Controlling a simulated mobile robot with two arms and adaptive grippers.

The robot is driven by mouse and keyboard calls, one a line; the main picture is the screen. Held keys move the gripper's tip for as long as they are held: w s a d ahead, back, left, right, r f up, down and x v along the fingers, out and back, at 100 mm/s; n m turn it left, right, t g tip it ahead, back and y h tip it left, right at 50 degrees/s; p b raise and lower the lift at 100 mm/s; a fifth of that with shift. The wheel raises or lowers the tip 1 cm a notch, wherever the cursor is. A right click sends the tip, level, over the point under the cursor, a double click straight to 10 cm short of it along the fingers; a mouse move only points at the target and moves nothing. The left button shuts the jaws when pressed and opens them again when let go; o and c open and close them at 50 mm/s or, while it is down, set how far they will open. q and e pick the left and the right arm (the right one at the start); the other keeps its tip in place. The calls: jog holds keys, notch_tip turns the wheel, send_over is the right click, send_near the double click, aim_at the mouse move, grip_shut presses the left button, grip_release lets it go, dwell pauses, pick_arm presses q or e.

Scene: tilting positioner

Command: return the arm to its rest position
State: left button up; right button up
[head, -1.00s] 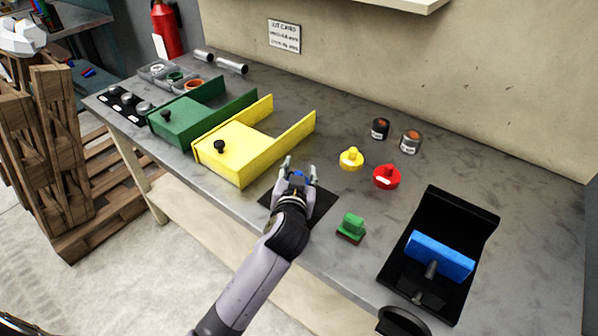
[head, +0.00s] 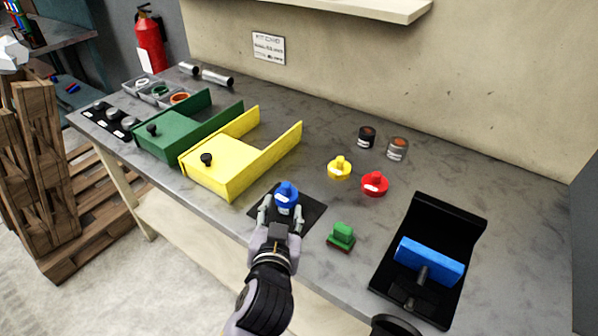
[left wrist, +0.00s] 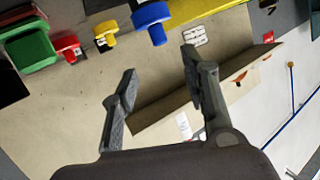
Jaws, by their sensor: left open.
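My left gripper (head: 281,211) is over the front edge of the bench, close to the black mat (head: 312,216). Its fingers are open and empty. A blue knobbed piece (head: 286,194) stands upright on the mat, just beyond the fingertips. In the left wrist view the open fingers (left wrist: 158,66) have nothing between them, and a blue piece (left wrist: 151,16) shows beyond them near the top edge. My right gripper is not seen.
Yellow (head: 340,168) and red (head: 375,184) knobbed pieces and a green block (head: 341,236) stand nearby. A black fixture (head: 386,277) with a blue block (head: 430,260) is at right. Yellow (head: 221,168) and green (head: 177,135) open-ended trays lie left.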

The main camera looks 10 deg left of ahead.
pick_arm(q)
jog(key=s+a+f+m+g+h, duration=0.1)
jog(key=s+a+f+g+h, duration=0.15)
jog(key=s+f+g, duration=0.55)
jog(key=s+a+f+m+g+h, duration=0.1)
jog(key=s+a+f+g, duration=0.2)
jog(key=s+f, duration=0.9)
jog(key=s+f+g, duration=0.2)
jog(key=s+f, duration=0.1)
jog(key=f, duration=2)
jog(key=s+a+f, duration=0.3)
jog(key=s+f, duration=1.4)
jog(key=shift+m+g+y, duration=0.35)
jog(key=shift+m+g, duration=0.05)
